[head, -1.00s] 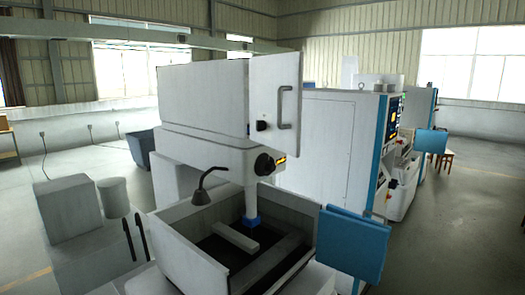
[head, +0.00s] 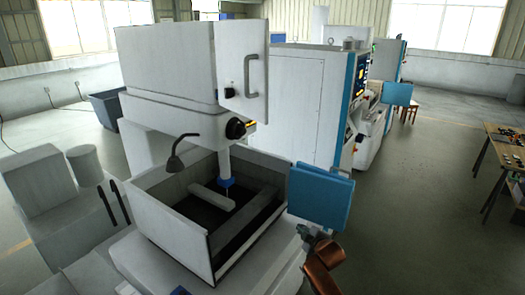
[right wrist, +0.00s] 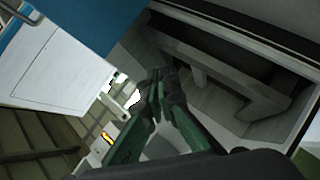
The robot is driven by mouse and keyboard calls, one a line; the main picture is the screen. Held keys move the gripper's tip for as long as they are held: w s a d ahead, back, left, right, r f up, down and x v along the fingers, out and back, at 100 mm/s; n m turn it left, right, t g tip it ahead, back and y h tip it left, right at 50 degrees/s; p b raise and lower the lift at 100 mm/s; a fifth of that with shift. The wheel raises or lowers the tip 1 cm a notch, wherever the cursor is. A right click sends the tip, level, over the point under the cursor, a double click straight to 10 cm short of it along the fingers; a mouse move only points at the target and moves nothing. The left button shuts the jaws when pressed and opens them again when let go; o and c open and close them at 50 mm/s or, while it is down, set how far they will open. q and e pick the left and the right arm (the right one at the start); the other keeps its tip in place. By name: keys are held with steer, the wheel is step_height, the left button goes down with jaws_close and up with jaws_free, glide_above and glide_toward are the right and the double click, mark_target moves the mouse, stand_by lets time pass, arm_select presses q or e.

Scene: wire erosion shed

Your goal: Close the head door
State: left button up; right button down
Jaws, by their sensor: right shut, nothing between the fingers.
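The head door (head: 258,92) is a flat white panel with a grey bar handle (head: 252,76) on the white machine head (head: 165,60). The door stands open, angled out at the head's right side. My right gripper (head: 306,232) is low at the right of the tank, just below the blue panel and well below and to the right of the door. In the right wrist view its dark fingers (right wrist: 160,84) are shut and empty. Neither the door nor its handle can be made out for certain in the right wrist view. My left gripper is not in view.
An open-topped tank (head: 180,228) with a pale bar inside stands below the head. A blue panel (head: 320,197) sits at its right corner. A lamp (head: 175,163) rises at the tank's left. A white cabinet (head: 300,90) stands behind. Open floor lies right, before a table (head: 505,135).

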steer(key=a+r+n+t+y+p, duration=0.1)
steer(key=a+r+n, duration=0.15)
steer(key=r, duration=0.85)
steer(key=a+r+n+t, duration=0.1)
steer(key=a+r, duration=0.3)
steer(key=r, duration=0.7)
steer(key=n+t+y+p, duration=0.2)
steer(key=n+y+p, duration=0.15)
steer(key=n, duration=0.25)
glide_toward(262, 120)
steer(key=s+a+r, duration=0.2)
steer(key=s+a, duration=0.1)
steer(key=s, duration=0.3)
steer(key=shift+m, duration=0.25)
steer(key=w+p, duration=0.1)
steer(key=w, duration=0.2)
steer(key=w+p, duration=0.2)
steer(key=w, duration=0.2)
steer(key=w+a+p, duration=0.1)
steer(key=w, duration=0.3)
steer(key=shift+w+a, duration=0.1)
steer(key=shift+w, duration=0.05)
steer(key=shift+w+d, duration=0.15)
steer(key=shift+d, duration=0.1)
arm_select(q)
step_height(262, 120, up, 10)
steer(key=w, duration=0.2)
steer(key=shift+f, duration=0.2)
